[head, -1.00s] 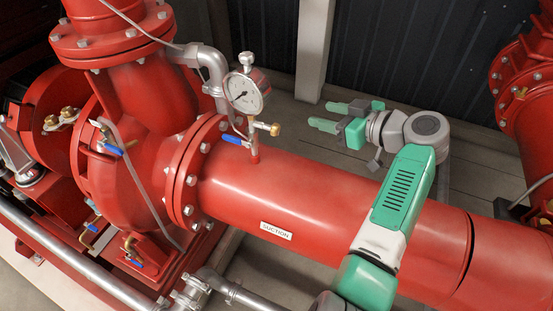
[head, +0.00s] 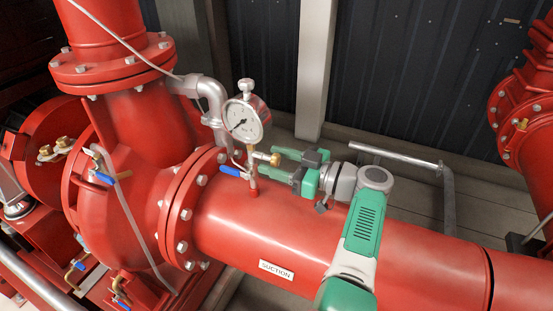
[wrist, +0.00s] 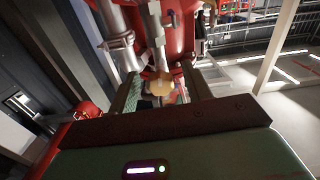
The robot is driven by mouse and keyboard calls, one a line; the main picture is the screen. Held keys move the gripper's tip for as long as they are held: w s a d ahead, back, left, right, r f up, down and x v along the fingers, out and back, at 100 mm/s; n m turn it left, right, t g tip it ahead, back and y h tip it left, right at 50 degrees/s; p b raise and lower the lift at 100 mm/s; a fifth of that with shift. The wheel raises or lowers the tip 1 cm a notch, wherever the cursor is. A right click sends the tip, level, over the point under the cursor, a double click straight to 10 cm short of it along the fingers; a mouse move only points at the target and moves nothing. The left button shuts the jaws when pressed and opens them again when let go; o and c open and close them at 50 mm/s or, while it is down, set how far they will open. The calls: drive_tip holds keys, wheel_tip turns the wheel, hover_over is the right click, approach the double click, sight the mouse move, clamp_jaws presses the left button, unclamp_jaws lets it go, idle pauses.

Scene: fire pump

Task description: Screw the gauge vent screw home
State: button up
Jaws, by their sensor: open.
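The brass gauge vent screw (head: 274,159) sticks out to the right from the gauge's stem, below the dial. The pressure gauge (head: 243,119) stands upright on the red suction pipe (head: 330,232). My green-fingered gripper (head: 272,163) is open and points left at the screw, its fingertips close to it on either side. In the wrist view the screw's round brass head (wrist: 160,87) shows end-on between the two fingers. I cannot tell whether either finger touches it. The screw's threads are hidden.
A blue-handled valve (head: 235,172) sits just left of the gauge stem. A grey elbow pipe (head: 213,98) rises behind the gauge. A grey handrail (head: 395,154) and a dark corrugated wall (head: 400,75) stand behind my arm.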

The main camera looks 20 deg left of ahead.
drive_tip(key=shift+a, duration=0.1)
drive_tip(key=c, duration=1)
